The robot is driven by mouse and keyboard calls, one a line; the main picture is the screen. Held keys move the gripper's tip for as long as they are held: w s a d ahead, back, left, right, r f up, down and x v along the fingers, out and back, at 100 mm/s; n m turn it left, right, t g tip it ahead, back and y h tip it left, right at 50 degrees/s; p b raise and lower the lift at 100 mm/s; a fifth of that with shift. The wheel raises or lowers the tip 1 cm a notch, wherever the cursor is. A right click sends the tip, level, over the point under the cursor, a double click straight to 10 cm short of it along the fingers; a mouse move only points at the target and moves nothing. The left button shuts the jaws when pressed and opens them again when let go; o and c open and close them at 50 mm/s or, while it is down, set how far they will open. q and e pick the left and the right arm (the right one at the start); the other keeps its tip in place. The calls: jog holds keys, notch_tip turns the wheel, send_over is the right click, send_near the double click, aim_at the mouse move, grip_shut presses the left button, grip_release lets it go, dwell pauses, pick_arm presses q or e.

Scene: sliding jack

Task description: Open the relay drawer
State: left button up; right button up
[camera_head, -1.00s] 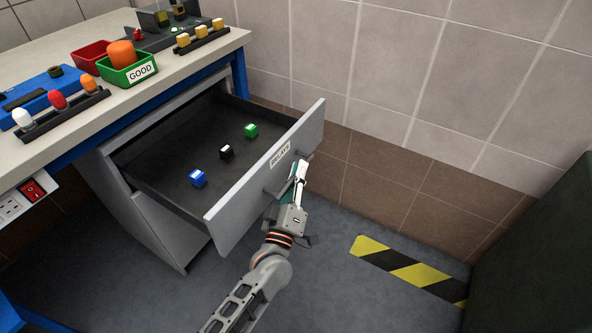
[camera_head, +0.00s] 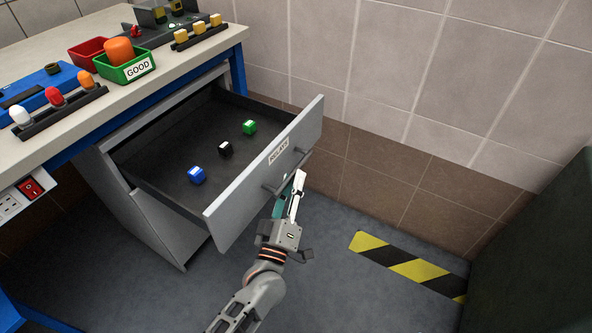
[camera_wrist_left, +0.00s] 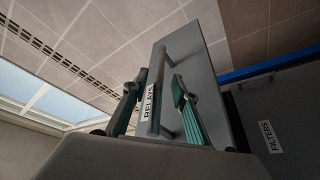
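The relay drawer (camera_head: 226,210) is pulled well out of the grey cabinet under the bench. Its front carries a RELAYS label and a bar handle (camera_head: 288,172). My left gripper (camera_head: 297,183) is just in front of the handle. In the left wrist view, the teal fingers (camera_wrist_left: 157,97) are spread, with the handle (camera_wrist_left: 156,92) seen between them and a gap on each side. Whether the fingertips still reach around the bar is hard to tell. My right gripper is not in view.
The bench (camera_head: 84,120) above holds a green GOOD bin (camera_head: 125,69), a red bin and racks of coloured parts. A FILTERS drawer front (camera_wrist_left: 268,137) shows in the left wrist view. A yellow-black floor strip (camera_head: 408,266) lies right; the floor around my arm is clear.

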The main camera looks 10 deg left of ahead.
pick_arm(q)
jog(key=v, duration=0.7)
jog(key=shift+s, duration=0.3)
